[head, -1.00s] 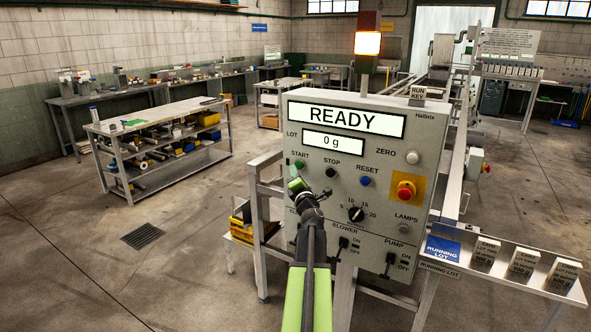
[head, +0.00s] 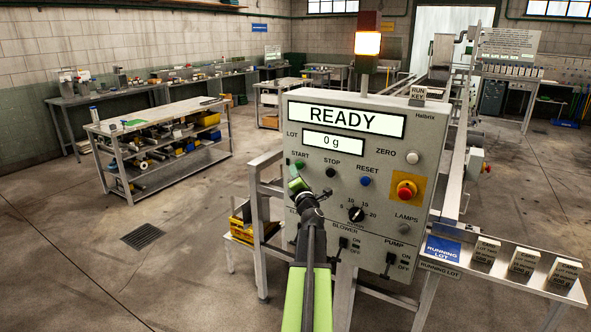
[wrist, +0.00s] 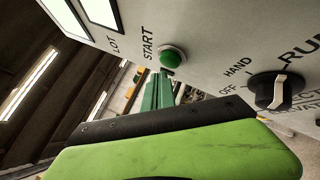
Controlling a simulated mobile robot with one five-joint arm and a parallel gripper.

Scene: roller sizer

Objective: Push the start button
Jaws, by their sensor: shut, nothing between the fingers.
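The green start button (head: 299,165) sits under the START label at the upper left of the grey control panel (head: 400,165). It also shows in the wrist view (wrist: 172,57) as a round green cap in a pale ring. My gripper (head: 293,178) is shut and empty, just below the button in the head view. In the wrist view its green fingertips (wrist: 158,84) end close to the button's lower edge; I cannot tell whether they touch it. The panel display (head: 347,118) reads READY, and the one below it (head: 334,143) reads 0 g.
The black stop button (head: 330,172), blue reset button (head: 365,181) and red emergency stop (head: 405,190) sit to the right. A rotary switch (wrist: 276,91) marked HAND, OFF and RUN is near my gripper. A lit lamp (head: 367,44) stands above the panel.

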